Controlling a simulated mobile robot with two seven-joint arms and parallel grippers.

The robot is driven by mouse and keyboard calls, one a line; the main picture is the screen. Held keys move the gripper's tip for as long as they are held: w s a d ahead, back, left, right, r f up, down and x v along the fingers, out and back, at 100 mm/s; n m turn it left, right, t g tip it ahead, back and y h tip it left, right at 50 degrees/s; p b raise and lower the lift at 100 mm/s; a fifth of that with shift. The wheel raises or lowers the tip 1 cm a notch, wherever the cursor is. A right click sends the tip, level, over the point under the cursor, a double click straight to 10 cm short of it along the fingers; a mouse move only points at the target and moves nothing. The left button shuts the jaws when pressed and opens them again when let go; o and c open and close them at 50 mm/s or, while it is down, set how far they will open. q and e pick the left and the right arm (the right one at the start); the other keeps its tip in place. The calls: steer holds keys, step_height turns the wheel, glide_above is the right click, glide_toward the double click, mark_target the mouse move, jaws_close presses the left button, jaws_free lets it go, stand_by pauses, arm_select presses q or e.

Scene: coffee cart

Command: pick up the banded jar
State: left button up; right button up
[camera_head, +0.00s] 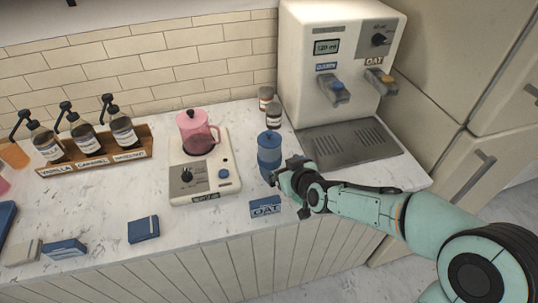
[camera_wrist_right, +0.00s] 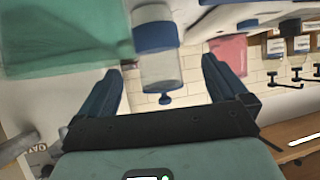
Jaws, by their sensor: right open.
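The banded jar (camera_head: 269,152) stands upright on the counter, right of the scale-like white machine. It is bluish and clear, with a blue band and a knobbed lid. In the right wrist view the jar (camera_wrist_right: 160,72) shows upside down, between and beyond the fingers, with its blue band toward the top of the picture. My right gripper (camera_head: 281,176) is at the jar's right side, low near the counter. In the right wrist view its fingers (camera_wrist_right: 161,72) are spread with the jar in the gap. I cannot tell whether they touch it. My left gripper is not in view.
A blue OAT card (camera_head: 265,207) stands in front of the jar. A pink pitcher (camera_head: 197,134) sits on the white machine (camera_head: 205,185). Two small jars (camera_head: 273,116) stand behind. The dispenser (camera_head: 334,50) with its drip tray (camera_head: 350,143) is at right. Syrup bottles (camera_head: 122,132) stand left.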

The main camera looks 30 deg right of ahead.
mark_target(275, 157)
steer(key=x, duration=0.8)
steer(key=shift+w+d+r+p, duration=0.2)
steer(key=shift+d+r+p, duration=0.15)
steer(key=shift+d+p, duration=0.05)
steer(key=shift+s, duration=0.1)
steer(key=c, duration=1.3)
steer(key=shift+r, duration=0.1)
steer(key=shift+c, duration=0.8)
